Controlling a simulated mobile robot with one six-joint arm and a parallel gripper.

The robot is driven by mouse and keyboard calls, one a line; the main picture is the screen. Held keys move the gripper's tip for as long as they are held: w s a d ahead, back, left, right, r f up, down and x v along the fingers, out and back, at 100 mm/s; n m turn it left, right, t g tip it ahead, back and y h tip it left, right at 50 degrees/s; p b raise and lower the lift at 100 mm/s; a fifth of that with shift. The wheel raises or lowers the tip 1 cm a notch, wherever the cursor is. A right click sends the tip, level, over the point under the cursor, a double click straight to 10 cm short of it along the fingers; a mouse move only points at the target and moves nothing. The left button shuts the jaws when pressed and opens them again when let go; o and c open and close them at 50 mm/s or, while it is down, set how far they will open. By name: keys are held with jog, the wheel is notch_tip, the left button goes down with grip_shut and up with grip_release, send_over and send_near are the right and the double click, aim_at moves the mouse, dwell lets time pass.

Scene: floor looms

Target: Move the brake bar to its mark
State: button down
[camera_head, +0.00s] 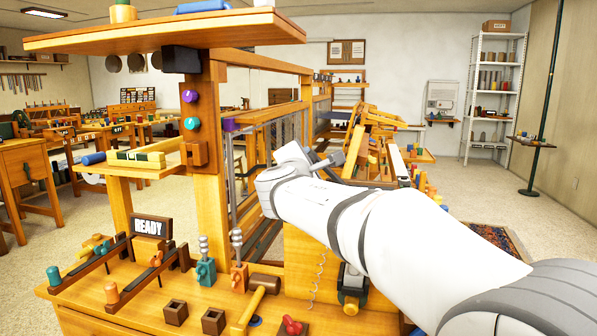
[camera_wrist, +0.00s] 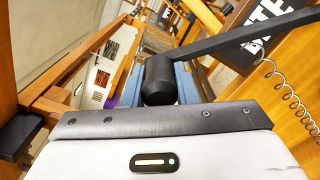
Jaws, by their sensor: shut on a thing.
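The brake bar (camera_wrist: 235,40) is a long dark bar in the wrist view, running from a thick black rounded end (camera_wrist: 158,82) up to the right edge. My gripper (camera_wrist: 160,88) is shut on that black end, just in front of the wrist plate. A dark plate with white letters, seemingly reading "BITE" (camera_wrist: 258,38), lies behind the bar, which partly covers it. In the head view my gripper (camera_head: 327,163) is beyond the loom's front post, at the frame's right side. The bar is too small there to make out surely.
The wooden loom frame (camera_head: 205,165) stands close on the left, with a shelf board (camera_head: 170,30) above. A coiled spring (camera_wrist: 290,95) hangs right in the wrist view. Open floor (camera_head: 500,190) lies right.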

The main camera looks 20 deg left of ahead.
dwell(0.3)
jog(key=c, duration=1.1)
grip_release()
jog(key=shift+s, duration=0.1)
jog(key=shift+s, duration=0.1)
jog(key=s, duration=0.2)
jog(key=s+d, duration=0.1)
jog(key=s, duration=0.4)
jog(key=shift+s+d, duration=0.25)
jog(key=shift+d, duration=0.05)
